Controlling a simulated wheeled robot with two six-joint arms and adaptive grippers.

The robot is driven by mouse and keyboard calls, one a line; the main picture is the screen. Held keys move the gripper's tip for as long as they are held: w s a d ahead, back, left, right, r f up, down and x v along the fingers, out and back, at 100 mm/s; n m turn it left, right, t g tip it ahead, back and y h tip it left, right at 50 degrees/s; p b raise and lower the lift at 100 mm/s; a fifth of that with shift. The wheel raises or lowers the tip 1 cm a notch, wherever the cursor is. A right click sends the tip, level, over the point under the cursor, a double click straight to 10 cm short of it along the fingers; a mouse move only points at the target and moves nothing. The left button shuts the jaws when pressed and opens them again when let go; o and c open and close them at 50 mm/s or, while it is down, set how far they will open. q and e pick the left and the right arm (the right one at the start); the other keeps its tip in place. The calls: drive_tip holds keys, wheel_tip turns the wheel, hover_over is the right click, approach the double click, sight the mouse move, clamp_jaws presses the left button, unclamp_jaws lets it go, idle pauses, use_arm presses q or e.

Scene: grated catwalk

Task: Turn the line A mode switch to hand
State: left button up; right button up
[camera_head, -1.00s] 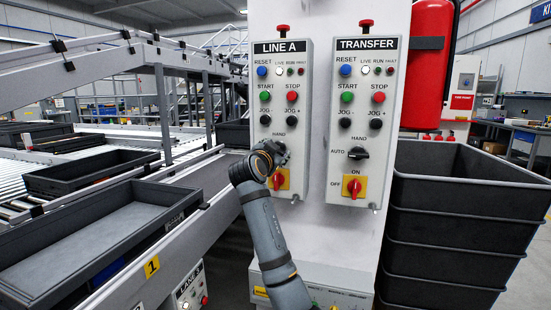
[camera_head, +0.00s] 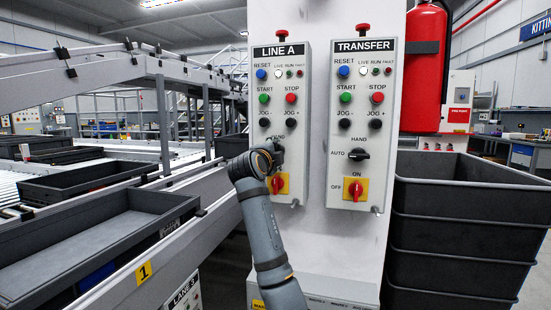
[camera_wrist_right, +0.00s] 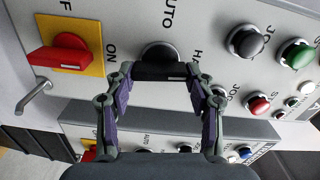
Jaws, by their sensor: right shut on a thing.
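The LINE A panel (camera_head: 262,150) hangs on the left of a white column. Its mode switch (camera_wrist_right: 160,62) is a black knob between the AUTO and HAND labels in the right wrist view. Its bar lies crosswise between my fingers, with a white mark near the HAND-side end. My right gripper (camera_head: 277,152) covers most of this switch in the head view. In the right wrist view the right gripper's fingertips (camera_wrist_right: 160,80) are at either side of the knob, shut on it. My left gripper is not in view.
A red rotary switch (camera_head: 278,184) on a yellow plate sits just below my right gripper. The similar TRANSFER panel (camera_head: 360,125) is to the right. Stacked dark bins (camera_head: 455,225) stand at the right. A conveyor with dark trays (camera_head: 90,245) runs along the left.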

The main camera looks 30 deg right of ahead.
drive_tip(key=shift+f+m, duration=0.1)
drive_tip(key=shift+m, duration=0.5)
drive_tip(key=shift+b, duration=0.3)
drive_tip(key=o, duration=1.2)
drive_tip(key=shift+c, duration=0.2)
drive_tip(key=v, duration=1.2)
drive_tip(key=shift+m, duration=0.3)
